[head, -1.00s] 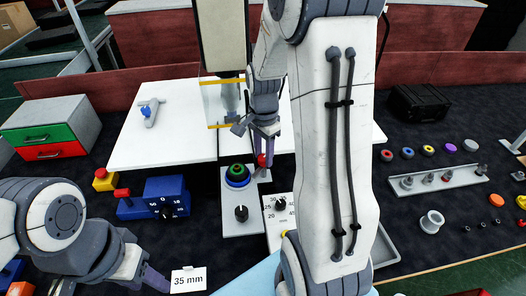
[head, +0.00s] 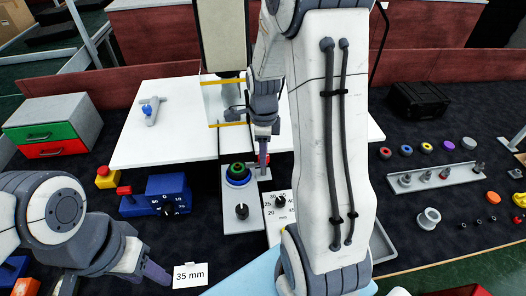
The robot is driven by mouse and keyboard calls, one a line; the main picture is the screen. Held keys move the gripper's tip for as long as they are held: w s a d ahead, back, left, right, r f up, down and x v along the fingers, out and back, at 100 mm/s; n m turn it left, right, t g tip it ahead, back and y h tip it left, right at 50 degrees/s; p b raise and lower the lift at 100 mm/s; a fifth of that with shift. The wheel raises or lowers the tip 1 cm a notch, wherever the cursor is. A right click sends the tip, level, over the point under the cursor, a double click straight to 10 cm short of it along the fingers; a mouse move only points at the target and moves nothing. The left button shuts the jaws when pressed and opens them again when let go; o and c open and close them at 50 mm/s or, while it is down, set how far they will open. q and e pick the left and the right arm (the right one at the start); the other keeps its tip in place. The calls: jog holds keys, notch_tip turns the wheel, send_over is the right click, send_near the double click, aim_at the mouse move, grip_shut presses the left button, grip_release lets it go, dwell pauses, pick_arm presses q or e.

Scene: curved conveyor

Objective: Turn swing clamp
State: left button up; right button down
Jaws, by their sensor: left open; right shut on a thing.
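The swing clamp (head: 267,160) stands at the back right of a grey fixture plate (head: 240,215). Only a little of its red part shows beside the fingers; the rest is hidden. My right gripper (head: 263,158) points down and is shut on the swing clamp. A ring stack with green and blue rings (head: 238,174) sits on the plate just left of the clamp. My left gripper (head: 108,284) is open and low at the bottom left, away from the fixture.
A dial panel (head: 280,215) stands right of the fixture, partly behind my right arm. A blue box with a dial (head: 170,193) is to the left, and a "35 mm" card (head: 190,275) is in front. A press-like column (head: 222,40) rises behind the fixture.

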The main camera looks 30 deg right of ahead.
jog(key=shift+w+m, duration=0.1)
jog(key=shift+m, duration=0.3)
jog(key=shift+c, duration=2.3)
grip_release()
notch_tip(320, 180, up, 11)
jog(key=b, duration=0.1)
jog(key=shift+f, duration=0.2)
